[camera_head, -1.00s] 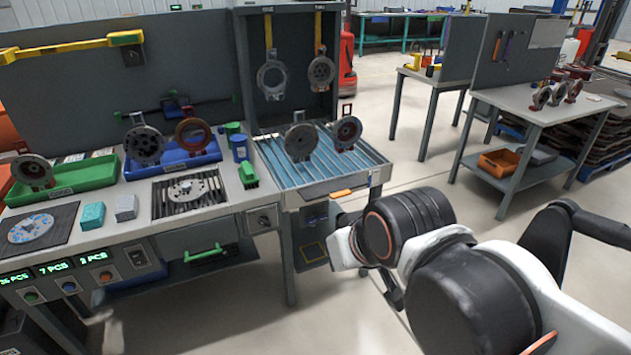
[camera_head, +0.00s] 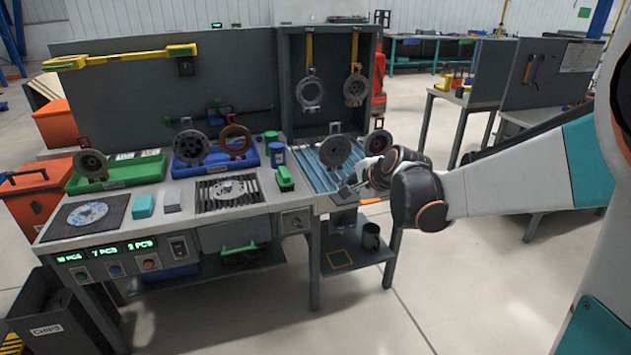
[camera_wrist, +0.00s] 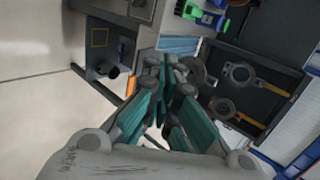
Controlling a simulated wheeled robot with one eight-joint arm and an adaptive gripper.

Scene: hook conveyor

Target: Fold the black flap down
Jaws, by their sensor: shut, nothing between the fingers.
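My gripper (camera_head: 347,191) is over the front end of the blue slatted conveyor (camera_head: 316,172), near its orange handle (camera_head: 372,201). In the wrist view the teal fingers of my gripper (camera_wrist: 165,68) are shut with nothing between them. The conveyor shows past the fingertips in the wrist view (camera_wrist: 178,45). I cannot clearly pick out the black flap; the gripper and wrist cover part of the conveyor's front right. Whether the fingers touch anything there, I cannot tell.
A black cup (camera_head: 371,237) stands below.

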